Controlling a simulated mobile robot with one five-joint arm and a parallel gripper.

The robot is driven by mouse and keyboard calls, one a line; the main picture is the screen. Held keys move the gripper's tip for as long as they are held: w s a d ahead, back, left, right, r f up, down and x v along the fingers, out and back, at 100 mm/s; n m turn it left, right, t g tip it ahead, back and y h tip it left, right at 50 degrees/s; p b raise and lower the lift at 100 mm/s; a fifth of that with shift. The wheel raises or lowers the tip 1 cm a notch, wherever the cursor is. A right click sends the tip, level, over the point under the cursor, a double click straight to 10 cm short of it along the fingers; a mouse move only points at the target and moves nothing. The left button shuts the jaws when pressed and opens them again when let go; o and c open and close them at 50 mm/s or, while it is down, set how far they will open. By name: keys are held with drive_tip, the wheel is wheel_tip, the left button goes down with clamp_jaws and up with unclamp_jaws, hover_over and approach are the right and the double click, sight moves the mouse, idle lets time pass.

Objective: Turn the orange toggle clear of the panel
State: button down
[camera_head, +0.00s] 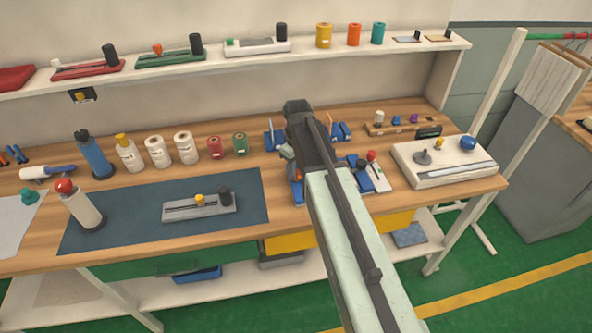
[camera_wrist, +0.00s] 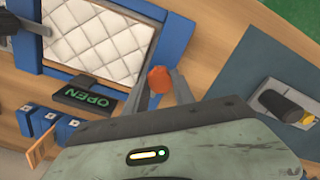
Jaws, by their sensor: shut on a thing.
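The orange toggle (camera_wrist: 160,80) shows in the wrist view as a small faceted knob at the edge of the blue frame (camera_wrist: 176,40). My gripper (camera_wrist: 163,84) is shut on it, one grey finger on each side. The white quilted panel (camera_wrist: 100,38) lies in the blue frame, just left of the toggle; whether the toggle overlaps it is unclear. In the head view my gripper (camera_head: 288,153) is over the blue fixture (camera_head: 297,190), and my arm hides most of the fixture and the panel.
A black OPEN sign (camera_wrist: 86,95) lies beside the frame. Blue blocks (camera_wrist: 48,120) stand nearby. In the head view, a dark mat (camera_head: 130,220) with a grey slider device (camera_head: 200,208) lies left, and a white control box (camera_head: 445,160) sits right. Bottles and spools line the back left.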

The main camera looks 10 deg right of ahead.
drive_tip(key=c, duration=1.1)
unclamp_jaws()
drive_tip(key=shift+o, duration=0.2)
wheel_tip(320, 180, up, 8)
drive_tip(key=p, duration=0.8)
drive_tip(key=shift+f, duration=0.15)
